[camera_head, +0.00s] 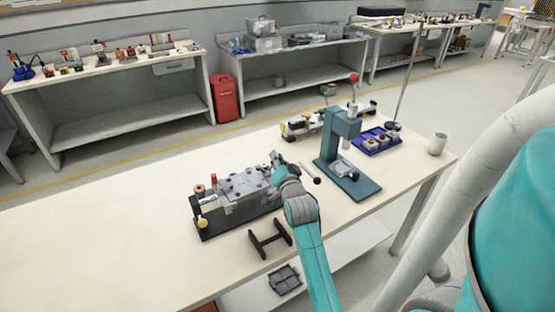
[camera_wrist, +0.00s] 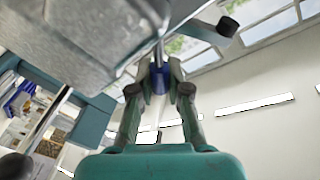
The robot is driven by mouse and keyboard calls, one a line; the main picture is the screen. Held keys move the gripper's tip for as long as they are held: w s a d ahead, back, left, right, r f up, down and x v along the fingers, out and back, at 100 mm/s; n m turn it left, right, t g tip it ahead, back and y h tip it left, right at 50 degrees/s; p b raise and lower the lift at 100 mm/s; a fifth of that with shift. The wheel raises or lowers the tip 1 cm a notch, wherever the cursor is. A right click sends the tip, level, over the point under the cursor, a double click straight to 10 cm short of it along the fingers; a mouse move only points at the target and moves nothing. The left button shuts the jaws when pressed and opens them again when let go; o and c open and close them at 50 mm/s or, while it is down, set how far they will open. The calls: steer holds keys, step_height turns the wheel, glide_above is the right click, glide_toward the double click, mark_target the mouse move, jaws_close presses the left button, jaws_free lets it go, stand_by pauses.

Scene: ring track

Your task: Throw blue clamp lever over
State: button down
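A grey metal clamping fixture (camera_head: 240,188) on a dark base stands on the near table in the head view. My gripper (camera_head: 277,160) is at the right end of this fixture and hides what it holds there. In the wrist view, the blue clamp lever (camera_wrist: 158,82) shows as a blue grip between the fingertips of my gripper (camera_wrist: 158,70). Both fingers close in on it from the two sides. A thin metal rod runs up from the grip. The grey fixture body (camera_wrist: 85,40) fills the upper left of the wrist view, close to the fingers.
A teal press (camera_head: 343,150) with a red knob stands right of the fixture. A blue tray (camera_head: 377,143) and a white cup (camera_head: 437,143) are farther right. A black H-shaped stand (camera_head: 270,240) lies in front. The table's left part is clear.

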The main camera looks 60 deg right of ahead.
mark_target(268, 171)
stand_by(0.3)
steer(key=n, duration=0.1)
steer(key=a+n+t, duration=0.1)
steer(key=n, duration=0.1)
steer(key=w+r+n, duration=0.1)
steer(key=shift+a, duration=0.25)
steer(key=shift+w+a+n+t, duration=0.15)
steer(key=shift+a+n+t, duration=0.1)
steer(key=shift+n, duration=0.55)
steer(key=shift+w+a+n+t, duration=0.1)
steer(key=shift+a+n+t, duration=0.1)
steer(key=shift+n, duration=0.6)
steer(key=shift+w+a+n+t, duration=0.15)
steer(key=shift+a+n+t, duration=0.1)
steer(key=shift+n, duration=0.55)
steer(key=shift+r, duration=0.1)
steer(key=c, duration=1.1)
jaws_free()
steer(key=v, duration=1.2)
